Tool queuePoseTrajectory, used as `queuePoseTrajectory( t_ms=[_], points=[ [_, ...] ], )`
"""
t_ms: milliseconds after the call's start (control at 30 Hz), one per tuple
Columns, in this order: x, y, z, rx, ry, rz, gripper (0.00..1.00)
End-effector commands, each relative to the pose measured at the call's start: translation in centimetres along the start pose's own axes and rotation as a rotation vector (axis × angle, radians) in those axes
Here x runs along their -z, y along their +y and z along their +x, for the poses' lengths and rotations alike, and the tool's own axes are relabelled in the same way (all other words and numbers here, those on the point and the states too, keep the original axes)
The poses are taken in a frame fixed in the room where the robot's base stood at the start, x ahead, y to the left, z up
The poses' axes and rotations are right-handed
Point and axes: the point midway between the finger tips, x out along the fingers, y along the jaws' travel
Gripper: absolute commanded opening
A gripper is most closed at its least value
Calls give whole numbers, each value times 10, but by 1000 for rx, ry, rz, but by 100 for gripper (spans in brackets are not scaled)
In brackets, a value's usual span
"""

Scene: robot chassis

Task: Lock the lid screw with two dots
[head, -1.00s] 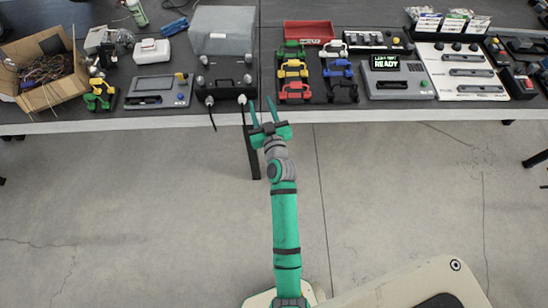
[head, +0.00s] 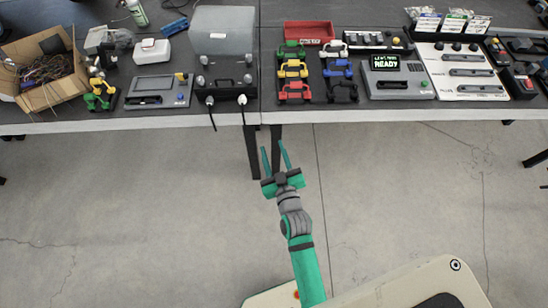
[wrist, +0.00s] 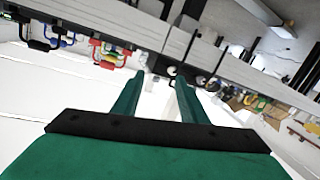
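A black case (head: 228,86) with a raised translucent grey lid (head: 222,30) stands on the table near the middle of the head view. Small grey knobs, possibly the lid screws, show around its front; dots on them are too small to make out. My gripper (head: 274,145) is in front of the table's front edge, over the floor, below the case in the picture. Its two green fingers are apart, with nothing between them. The wrist view also shows the spread fingers of my gripper (wrist: 159,78), with the table's edge beyond them.
Two black cables hang from the case over the table edge. A grey device with a screen (head: 160,90) is left of it. Coloured handled parts (head: 293,70) and a READY display unit (head: 397,78) are to the right. A cardboard box (head: 45,70) is far left.

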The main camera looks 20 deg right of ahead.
Motion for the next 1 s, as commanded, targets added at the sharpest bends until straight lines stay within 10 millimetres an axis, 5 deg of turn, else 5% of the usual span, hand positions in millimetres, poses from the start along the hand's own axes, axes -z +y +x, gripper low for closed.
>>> queuePoseTrajectory(
  t_ms=[233,733,867,1000],
  points=[
    [-5,-5,-20,6,-8,-7,39],
    [-5,-6,-22,7,-8,-6,39],
    [-9,-7,-14,4,-18,15,39],
    [-18,-14,14,6,-45,81,39]
  ],
)
